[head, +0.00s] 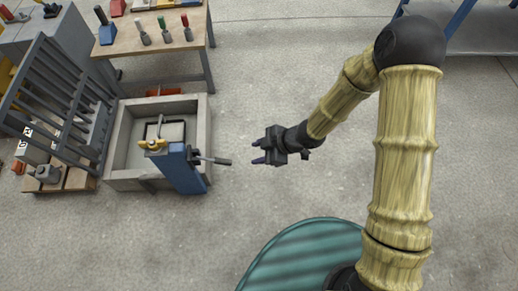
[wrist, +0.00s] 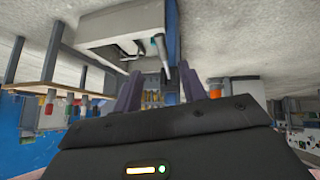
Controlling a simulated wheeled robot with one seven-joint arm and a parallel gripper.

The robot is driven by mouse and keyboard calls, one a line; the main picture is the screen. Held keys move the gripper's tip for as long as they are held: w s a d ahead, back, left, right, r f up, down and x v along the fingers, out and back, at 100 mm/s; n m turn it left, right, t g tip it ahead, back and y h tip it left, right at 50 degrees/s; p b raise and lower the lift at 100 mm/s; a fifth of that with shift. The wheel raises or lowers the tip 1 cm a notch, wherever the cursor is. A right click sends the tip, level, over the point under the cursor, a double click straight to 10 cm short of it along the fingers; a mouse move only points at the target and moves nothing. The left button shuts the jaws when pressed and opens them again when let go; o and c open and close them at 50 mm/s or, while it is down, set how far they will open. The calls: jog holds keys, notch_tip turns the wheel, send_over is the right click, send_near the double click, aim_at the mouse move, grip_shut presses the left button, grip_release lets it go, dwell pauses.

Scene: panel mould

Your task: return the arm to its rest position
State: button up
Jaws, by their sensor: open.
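My gripper (head: 259,152) is open and empty in the head view, held above the bare floor. Its two dark fingers point left towards a blue post (head: 181,170) with a grey lever handle (head: 213,160). A visible gap separates the fingertips from the handle. In the wrist view the two purple-grey fingers of my gripper (wrist: 163,92) stand apart with nothing between them. My arm is bent, reaching forward and to the left from its base at the lower right.
A grey box-shaped mould (head: 113,150) stands behind the blue post. A dark rack (head: 62,88) is at far left. A wooden workbench (head: 165,38) with tools is at upper left. A metal shelf (head: 488,38) is at upper right. The floor (head: 275,75) between is clear.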

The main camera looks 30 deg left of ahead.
jog(key=w+d+r+m+t+h+p, duration=0.25)
jog(key=w+d+r+m, duration=0.4)
jog(key=d, duration=0.45)
jog(key=w+d+r+m+t+h+p, duration=0.25)
jog(key=w+d+r+m, duration=0.3)
jog(key=d+r, duration=0.35)
jog(key=s+d+r+m+h+p, duration=0.1)
jog(key=s+d+r+m, duration=0.3)
jog(key=d+r+m, duration=0.3)
jog(key=s+d+r+m+h+p, duration=0.2)
jog(key=s+d+r+m, duration=0.3)
jog(key=d, duration=0.5)
notch_tip(320, 180, up, 37)
jog(key=w+p, duration=0.1)
jog(key=p, duration=3.6)
jog(key=shift+w+a+r+m, duration=0.2)
jog(key=shift+m, duration=0.1)
jog(key=shift+c, duration=0.6)
